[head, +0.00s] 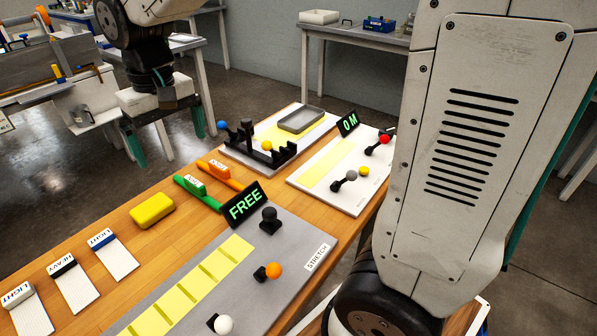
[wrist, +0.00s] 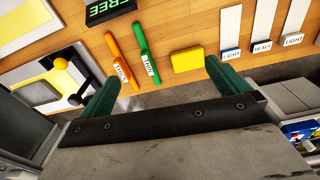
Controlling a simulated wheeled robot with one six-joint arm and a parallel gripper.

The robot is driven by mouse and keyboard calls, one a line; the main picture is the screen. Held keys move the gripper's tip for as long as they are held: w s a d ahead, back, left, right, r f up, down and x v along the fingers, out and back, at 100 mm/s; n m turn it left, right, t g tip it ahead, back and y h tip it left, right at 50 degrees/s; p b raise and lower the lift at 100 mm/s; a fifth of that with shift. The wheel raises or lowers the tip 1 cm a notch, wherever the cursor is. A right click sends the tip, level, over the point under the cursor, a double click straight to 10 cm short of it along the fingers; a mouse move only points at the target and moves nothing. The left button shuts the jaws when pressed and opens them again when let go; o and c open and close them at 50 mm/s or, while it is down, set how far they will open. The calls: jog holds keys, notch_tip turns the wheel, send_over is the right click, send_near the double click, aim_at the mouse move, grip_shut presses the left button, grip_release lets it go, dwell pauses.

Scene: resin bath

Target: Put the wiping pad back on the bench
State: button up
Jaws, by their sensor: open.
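A yellow pad (head: 152,210), which looks like the wiping pad, lies flat on the wooden bench (head: 112,218) near the bench's edge. It also shows in the wrist view (wrist: 186,60), just ahead of the fingers and nearer the right one. My gripper (head: 172,140) is open, with green fingers spread and nothing between them. In the head view it hangs past the bench edge, apart from the pad. The wrist view shows the gripper (wrist: 163,70) with floor and the bench edge between its fingers.
Green (head: 197,194) and orange (head: 219,175) labelled tools lie right of the pad. Several white strips (head: 118,257) marked LIGHT or HEAVY lie to its left. A grey board (head: 290,225) with a FREE sign (head: 245,204) and coloured balls is in front. Bare wood surrounds the pad.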

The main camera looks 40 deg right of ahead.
jog(key=s+d, duration=0.5)
jog(key=s, duration=0.6)
jog(key=s+d+m, duration=0.1)
jog(key=s+d, duration=0.5)
jog(key=s, duration=0.6)
jog(key=shift+s+m+t, duration=0.2)
jog(key=shift+m+t, duration=0.1)
jog(key=shift+f, duration=0.1)
